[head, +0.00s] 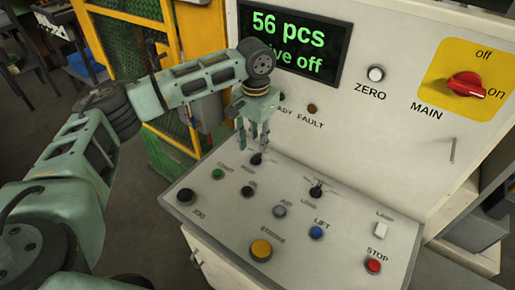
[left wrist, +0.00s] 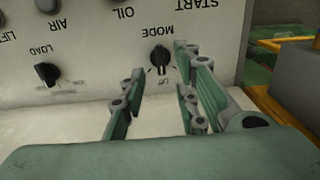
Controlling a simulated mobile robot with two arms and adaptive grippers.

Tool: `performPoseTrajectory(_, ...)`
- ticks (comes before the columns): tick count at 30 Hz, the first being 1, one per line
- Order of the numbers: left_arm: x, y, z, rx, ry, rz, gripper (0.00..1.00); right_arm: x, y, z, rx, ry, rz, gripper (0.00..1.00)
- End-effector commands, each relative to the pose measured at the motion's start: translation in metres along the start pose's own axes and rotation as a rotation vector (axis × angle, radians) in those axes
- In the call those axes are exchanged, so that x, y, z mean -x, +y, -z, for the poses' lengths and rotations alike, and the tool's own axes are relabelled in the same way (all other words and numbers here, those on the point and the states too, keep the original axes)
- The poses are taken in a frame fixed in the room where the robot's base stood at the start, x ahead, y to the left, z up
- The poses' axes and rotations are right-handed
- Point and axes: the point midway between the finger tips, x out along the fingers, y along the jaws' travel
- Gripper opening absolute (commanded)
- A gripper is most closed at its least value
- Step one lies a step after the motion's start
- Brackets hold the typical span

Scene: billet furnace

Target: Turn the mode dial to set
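The mode dial (left wrist: 160,56) is a small black knob on the pale sloping panel, under the upside-down word MODE in the left wrist view. In the head view the mode dial (head: 257,158) shows just below my left gripper (head: 258,141). In the left wrist view the fingers of my left gripper (left wrist: 158,72) are spread apart, with the dial appearing between their tips. The gripper is open and empty; I cannot tell whether a finger touches the dial. The small position lettering by the dial is partly hidden and its setting is hard to read. My right gripper is not in view.
The load switch (head: 316,189), several push buttons and a red stop button (head: 373,266) share the panel. A display (head: 292,42) reads "56 pcs" above. The red main switch (head: 467,86) is at right. A yellow-framed mesh guard (head: 150,40) stands behind my left arm.

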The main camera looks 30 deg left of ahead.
Motion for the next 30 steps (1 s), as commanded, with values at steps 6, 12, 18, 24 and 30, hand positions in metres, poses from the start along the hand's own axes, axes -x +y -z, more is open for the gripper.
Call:
performPoseTrajectory(6, -0.034, -0.001, -0.001, 0.001, -0.002, 0.002, 0.29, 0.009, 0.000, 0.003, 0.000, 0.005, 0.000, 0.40)
performPoseTrajectory(12, -0.051, 0.000, 0.000, 0.000, 0.000, 0.001, 0.29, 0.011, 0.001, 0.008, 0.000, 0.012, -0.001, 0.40)
performPoseTrajectory(18, -0.054, 0.000, 0.000, 0.000, 0.001, 0.001, 0.29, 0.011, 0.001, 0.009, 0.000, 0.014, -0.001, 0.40)
performPoseTrajectory(24, -0.054, 0.000, 0.000, 0.000, 0.001, 0.001, 0.18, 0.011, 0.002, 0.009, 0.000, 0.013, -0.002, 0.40)
performPoseTrajectory(30, -0.054, 0.000, 0.000, 0.000, 0.001, 0.001, 0.01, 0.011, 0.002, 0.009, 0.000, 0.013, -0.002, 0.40)
